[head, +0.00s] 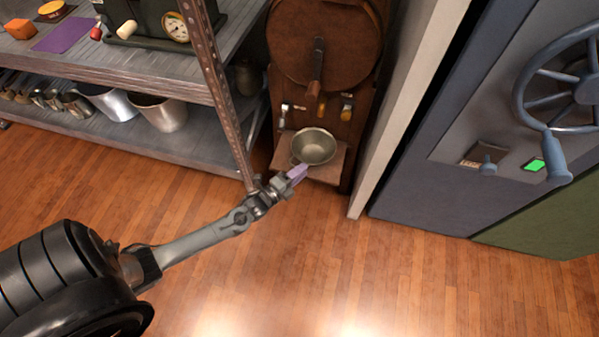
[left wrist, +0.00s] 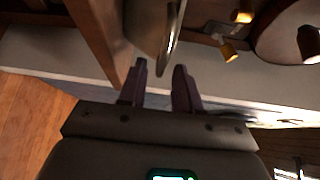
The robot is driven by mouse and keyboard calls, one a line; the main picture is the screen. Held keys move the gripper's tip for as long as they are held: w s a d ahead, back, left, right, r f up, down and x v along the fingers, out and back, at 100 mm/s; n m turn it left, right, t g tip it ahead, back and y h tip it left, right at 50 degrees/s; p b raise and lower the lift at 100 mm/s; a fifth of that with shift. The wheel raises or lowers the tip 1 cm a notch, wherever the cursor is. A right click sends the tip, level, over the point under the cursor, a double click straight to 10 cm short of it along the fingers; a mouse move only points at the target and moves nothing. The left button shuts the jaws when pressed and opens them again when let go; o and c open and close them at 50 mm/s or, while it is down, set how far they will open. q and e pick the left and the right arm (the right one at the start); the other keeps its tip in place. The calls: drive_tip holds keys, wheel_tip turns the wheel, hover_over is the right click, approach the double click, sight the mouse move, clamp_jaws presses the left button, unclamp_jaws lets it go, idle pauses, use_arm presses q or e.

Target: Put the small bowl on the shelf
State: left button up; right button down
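The small metal bowl (head: 314,147) sits on a low wooden ledge (head: 327,176) at the foot of a brown wooden unit. My left gripper (head: 297,172) is at the bowl's near left side. In the left wrist view its two fingers (left wrist: 160,68) are apart. The edge of the bowl (left wrist: 150,27) reaches toward the gap between the fingertips; I cannot tell whether they touch it. The grey shelf (head: 150,66) stands at the left, with an upper and a lower board. My right gripper is not in view.
A rusty shelf post (head: 213,85) stands close to my left arm. Metal pots (head: 160,113) and several cups fill part of the lower board. A scale (head: 165,22) and a purple mat (head: 65,35) are on the upper board. A safe-like door (head: 480,110) is at the right. The floor is clear.

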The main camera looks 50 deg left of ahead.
use_arm(q)
drive_tip(key=shift+r, duration=0.1)
drive_tip(key=s+p, duration=0.5)
drive_tip(key=s, duration=0.7)
drive_tip(key=w+d+r+n+g+y, duration=0.1)
drive_tip(key=d+r+n+g, duration=0.2)
drive_tip(key=d+n+g, duration=0.55)
drive_tip(key=s+d+r+n+g, duration=0.6)
drive_tip(key=s+r+n, duration=0.2)
drive_tip(key=s+r, duration=0.3)
drive_tip(key=shift+s+h, duration=0.2)
drive_tip(key=shift+h, duration=0.1)
drive_tip(key=shift+r, duration=0.25)
